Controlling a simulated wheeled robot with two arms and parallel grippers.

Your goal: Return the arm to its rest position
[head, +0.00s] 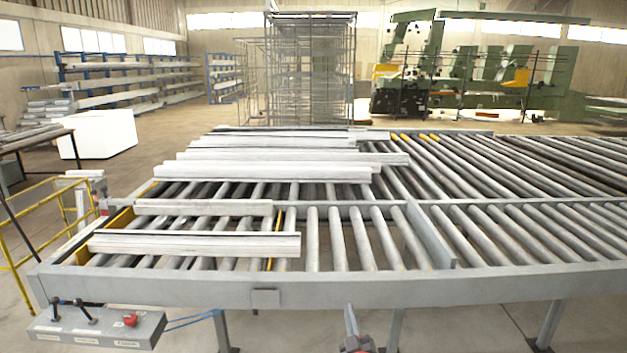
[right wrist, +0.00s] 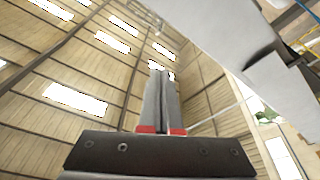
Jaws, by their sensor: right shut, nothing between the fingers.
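My right gripper (head: 350,314) shows at the bottom edge of the head view, in front of the roller bench's front beam (head: 400,291). Only its fingers and a bit of its body are in the picture. In the right wrist view the two grey fingers (right wrist: 162,88) lie together, shut and empty, pointing up toward the hall's wall and roof. My left gripper is in neither view. Several pale profiles lie across the rollers, among them a front one (head: 195,244) and a shorter one (head: 203,208) behind it.
A control box (head: 98,327) with levers and a red button hangs at the bench's front left. A yellow railing (head: 30,230) stands at the left. The right-hand rollers (head: 540,232) are bare. A large grey surface (right wrist: 235,60) passes close beside the fingers in the wrist view.

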